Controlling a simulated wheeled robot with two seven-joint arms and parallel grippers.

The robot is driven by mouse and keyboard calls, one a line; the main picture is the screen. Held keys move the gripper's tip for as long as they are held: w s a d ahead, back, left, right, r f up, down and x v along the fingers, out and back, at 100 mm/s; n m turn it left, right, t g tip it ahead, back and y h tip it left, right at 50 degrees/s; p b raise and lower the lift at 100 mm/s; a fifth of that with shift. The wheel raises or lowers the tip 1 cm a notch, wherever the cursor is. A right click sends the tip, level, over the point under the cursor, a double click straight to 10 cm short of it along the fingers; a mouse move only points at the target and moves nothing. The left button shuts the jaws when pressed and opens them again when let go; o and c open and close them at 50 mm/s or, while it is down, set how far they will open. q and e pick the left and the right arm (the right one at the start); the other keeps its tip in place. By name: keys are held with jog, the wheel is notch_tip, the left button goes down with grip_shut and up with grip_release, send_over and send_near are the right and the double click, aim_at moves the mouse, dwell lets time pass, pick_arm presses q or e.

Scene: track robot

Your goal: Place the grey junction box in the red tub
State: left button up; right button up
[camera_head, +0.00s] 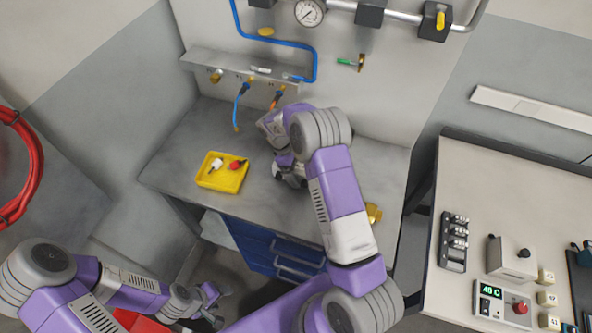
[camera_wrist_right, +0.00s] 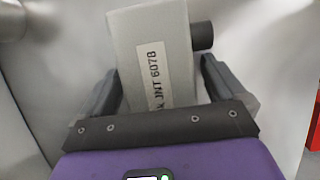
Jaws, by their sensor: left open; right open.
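The grey junction box (camera_wrist_right: 152,40), with a white label reading "JNT 6078" and a dark round stub on its right side, is between the fingers of my right gripper (camera_wrist_right: 160,78) in the right wrist view. Those fingers are open on either side of it; whether either touches it, I cannot tell. In the head view my right gripper (camera_head: 289,172) is low over the grey workbench, and I cannot make out the box there. A red object (camera_head: 140,321), perhaps the red tub, shows partly at the bottom edge behind my left arm. My left gripper (camera_head: 214,301) is open and empty.
A yellow tray (camera_head: 207,182) with a white and a red item stands on the workbench (camera_head: 175,150), left of my right gripper. Pipes, a gauge (camera_head: 309,12) and a shelf (camera_head: 235,75) are on the wall behind. A control table (camera_head: 455,290) stands at right.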

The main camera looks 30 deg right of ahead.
jog(key=c, duration=1.4)
